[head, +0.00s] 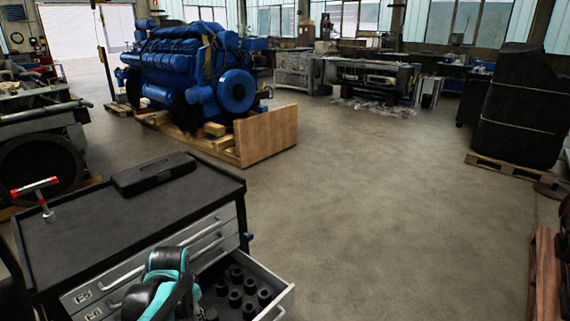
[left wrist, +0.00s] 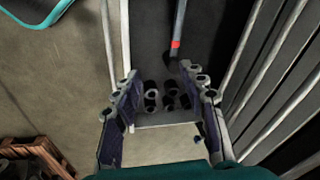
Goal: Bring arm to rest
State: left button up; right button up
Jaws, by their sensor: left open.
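My left arm, teal and black, reaches in the head view over the open drawer (head: 284,297) of a dark tool cart (head: 130,225). Its fingers cannot be made out there. In the left wrist view my left gripper (left wrist: 166,88) has its two fingers spread wide apart with nothing held between them. Several dark sockets (left wrist: 152,97) in the drawer show in the gap between the fingers. These sockets (head: 236,292) also show in the head view. A grey rod with a red band (left wrist: 177,40) shows beyond the fingers. My right gripper is not in view.
On the cart top stand a red-handled T-shaped tool (head: 35,187) and a black case (head: 153,174). A blue engine (head: 190,70) rests on wooden supports behind. A pallet with a dark covered load (head: 520,110) is at right. The middle floor is clear.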

pick_arm(q)
jog(key=s+d+r+n+t, duration=0.1)
jog(key=s+d+n+t, duration=0.1)
jog(key=s, duration=0.4)
jog(key=s+d+r+n+t+h, duration=0.1)
jog(key=s+d+r+n+t, duration=0.1)
jog(key=s+d, duration=0.3)
jog(key=shift+s+n+t, duration=0.4)
jog(key=shift+s, duration=0.7)
jog(key=shift+d, duration=0.1)
